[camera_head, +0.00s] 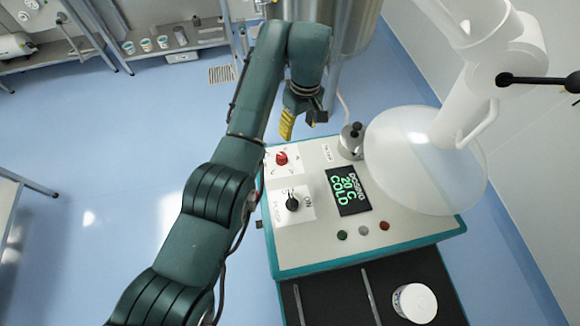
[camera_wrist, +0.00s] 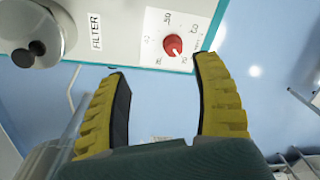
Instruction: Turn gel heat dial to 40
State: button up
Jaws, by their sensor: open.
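The red dial (camera_head: 281,158) is on a white plate at the back left of the machine's panel. In the wrist view the red dial (camera_wrist: 173,44) has a scale of small numbers around it, hard to read, and a white mark towards its lower side. My gripper (camera_head: 301,119) is above the floor just behind the panel's back edge. In the wrist view my gripper (camera_wrist: 162,70) has its yellow fingers spread, with nothing between them, and the dial appears beyond the gap, apart from both fingertips. The display (camera_head: 349,191) reads "DOSING 20 C COLD".
A large translucent hopper (camera_head: 425,160) stands at the panel's right. A metal filter piece (camera_head: 351,141) stands at the back. Small buttons (camera_head: 363,230) line the front. A white-lidded jar (camera_head: 414,302) is below.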

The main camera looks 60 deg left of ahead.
aim_at(281, 154)
jog(key=s+a+f+n, duration=0.1)
jog(key=s+a, duration=0.2)
jog(key=a, duration=0.1)
jog(key=f+b, duration=0.1)
jog(key=f, duration=1)
jog(key=s+f+b, duration=0.1)
jog(key=f, duration=0.4)
jog(key=shift+s+d+f+b, duration=0.1)
jog(key=shift+d+f+b, duration=0.05)
jog(key=shift+d+b, duration=0.2)
jog(key=shift+c, duration=0.3)
grip_shut()
